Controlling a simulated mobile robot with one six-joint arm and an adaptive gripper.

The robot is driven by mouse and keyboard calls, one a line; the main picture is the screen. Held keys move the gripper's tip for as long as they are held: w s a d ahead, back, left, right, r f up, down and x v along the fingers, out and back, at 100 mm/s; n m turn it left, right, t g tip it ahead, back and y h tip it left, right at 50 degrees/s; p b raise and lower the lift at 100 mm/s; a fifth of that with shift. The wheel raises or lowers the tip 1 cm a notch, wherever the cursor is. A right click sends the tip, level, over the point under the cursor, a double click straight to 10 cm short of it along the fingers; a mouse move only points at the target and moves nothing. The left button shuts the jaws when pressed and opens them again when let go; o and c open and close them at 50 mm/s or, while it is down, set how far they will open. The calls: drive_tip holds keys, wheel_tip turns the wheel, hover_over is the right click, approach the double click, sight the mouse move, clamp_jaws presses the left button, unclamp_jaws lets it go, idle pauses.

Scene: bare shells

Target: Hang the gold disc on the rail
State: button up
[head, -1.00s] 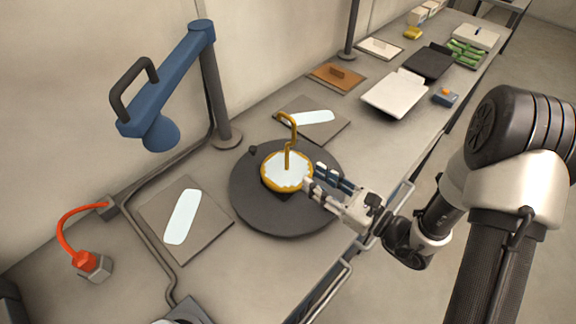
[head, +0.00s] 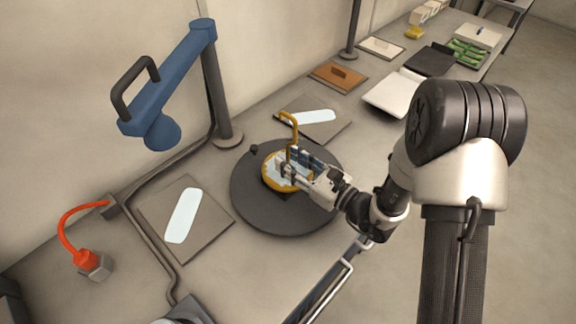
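The gold disc (head: 271,181) has a gold rim, a pale top and an upright gold hook (head: 289,118) rising from its middle. It rests on a dark round plate (head: 255,207) on the bench. My gripper (head: 287,162) reaches in from the right, just above the disc's top. Its two fingers look apart, one on each side of the hook's stem; whether they touch it I cannot tell. The fingers hide part of the disc and the lower stem. A pale metal rail (head: 327,291) runs along the bench's front edge, partly behind my arm.
A blue jointed arm on a post (head: 172,75) stands at the back left. A grey board with a pale strip (head: 183,216) lies left of the plate, another (head: 312,117) behind it. Trays line the bench farther right.

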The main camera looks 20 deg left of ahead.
drive_tip(key=shift+c, duration=0.5)
clamp_jaws()
wheel_tip(320, 180, up, 12)
drive_tip(key=p, duration=0.9)
drive_tip(key=shift+r, duration=0.1)
